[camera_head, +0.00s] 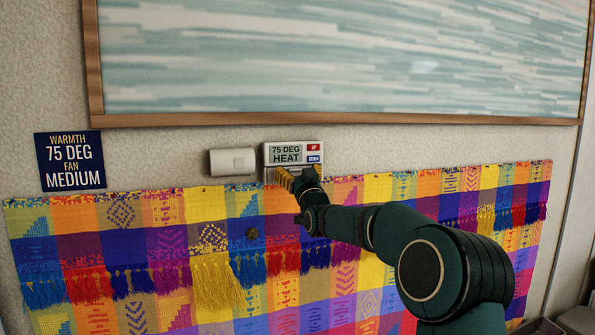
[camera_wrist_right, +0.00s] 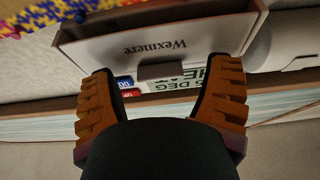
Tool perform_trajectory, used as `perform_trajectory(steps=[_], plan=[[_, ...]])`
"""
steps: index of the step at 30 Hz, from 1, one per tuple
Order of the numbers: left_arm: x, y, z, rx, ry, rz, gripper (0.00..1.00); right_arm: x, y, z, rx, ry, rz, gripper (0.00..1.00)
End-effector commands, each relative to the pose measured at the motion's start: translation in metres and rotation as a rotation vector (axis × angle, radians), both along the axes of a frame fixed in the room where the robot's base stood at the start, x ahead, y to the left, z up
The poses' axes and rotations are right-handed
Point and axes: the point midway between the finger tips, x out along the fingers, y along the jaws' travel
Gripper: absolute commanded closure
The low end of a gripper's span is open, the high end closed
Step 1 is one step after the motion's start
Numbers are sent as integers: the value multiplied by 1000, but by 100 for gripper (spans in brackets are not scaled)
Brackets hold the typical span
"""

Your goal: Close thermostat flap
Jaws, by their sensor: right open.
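The thermostat (camera_head: 292,147) is a white wall unit reading "75 DEG HEAT", with a red UP and a blue DOWN button. In the right wrist view, upside down, its flap (camera_wrist_right: 110,47) is a white panel marked "Wexmere" with a small grey tab (camera_wrist_right: 163,71). The flap stands open, and the display (camera_wrist_right: 185,80) shows beside it. My right gripper (camera_head: 284,179) is at the thermostat's lower edge and hides most of the flap in the head view. Its orange fingers (camera_wrist_right: 161,70) are open, one on each side of the tab. I cannot tell whether they touch the flap. My left gripper is out of view.
A white box (camera_head: 232,162) is on the wall left of the thermostat. A dark blue sign (camera_head: 70,160) reads "WARMTH 75 DEG FAN MEDIUM". A wood-framed picture (camera_head: 340,118) hangs close above, and a colourful tasselled textile (camera_head: 120,215) hangs below.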

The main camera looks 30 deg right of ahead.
Motion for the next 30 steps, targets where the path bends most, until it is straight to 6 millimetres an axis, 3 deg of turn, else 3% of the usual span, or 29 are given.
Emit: perform_trajectory(steps=[9,15,30], plan=[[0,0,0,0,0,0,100,1,0,1,0,-1,0,21],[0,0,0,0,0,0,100,1,0,1,0,-1,0,92],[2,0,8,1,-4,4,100,4,-1,4,20,82,-1,94]])
